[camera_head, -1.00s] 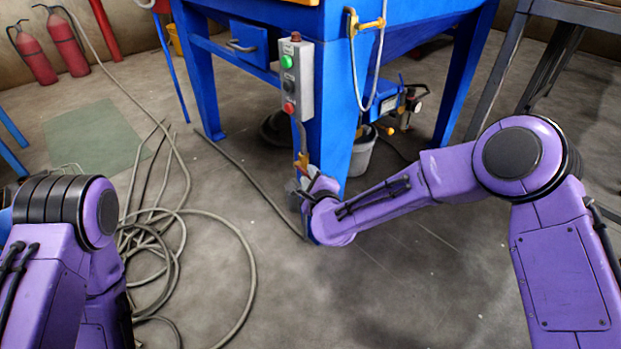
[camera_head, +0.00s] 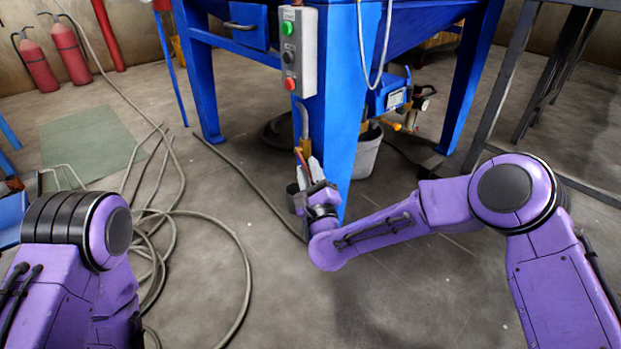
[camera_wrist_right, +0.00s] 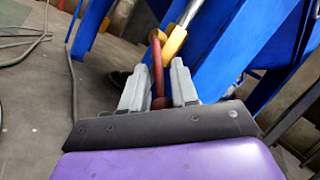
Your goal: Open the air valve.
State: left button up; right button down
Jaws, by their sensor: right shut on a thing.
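The air valve is a small yellow fitting (camera_head: 305,146) with a red handle, at the lower end of a grey pipe on the blue machine's front leg. In the right wrist view the yellow valve body (camera_wrist_right: 174,42) is just beyond my fingertips. The red handle (camera_wrist_right: 158,75) runs down from it between my grey fingers. My right gripper (camera_head: 311,172) is shut on this handle, and it also shows in the wrist view (camera_wrist_right: 158,88). The fingers partly hide the handle in the head view. My left arm shows at the lower left, but its gripper is out of view.
A control box (camera_head: 298,52) with green and red buttons is above the valve. The blue leg (camera_head: 334,125) stands close behind my right gripper. A grey bucket (camera_head: 366,153) is right of the leg. Hoses (camera_head: 240,255) lie on the floor at left.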

pick_arm(q)
jog(key=shift+w+d, duration=0.1)
pick_arm(e)
jog(key=shift+f, duration=0.2)
jog(key=c, duration=1.2)
grip_release()
pick_arm(q)
jog(key=shift+r, duration=0.1)
pick_arm(e)
jog(key=shift+s, duration=0.15)
pick_arm(q)
jog(key=s+a+m+p, duration=0.1)
jog(key=s+m+g+p, duration=0.1)
jog(key=s+a+m+p, duration=0.1)
jog(key=s+p, duration=0.1)
jog(key=shift+a+r+m+g+h, duration=0.3)
jog(key=shift+a+g, duration=0.05)
jog(key=shift+g, duration=0.05)
jog(key=shift+s, duration=0.1)
pick_arm(e)
jog(key=v, duration=1)
jog(key=shift+f, duration=0.25)
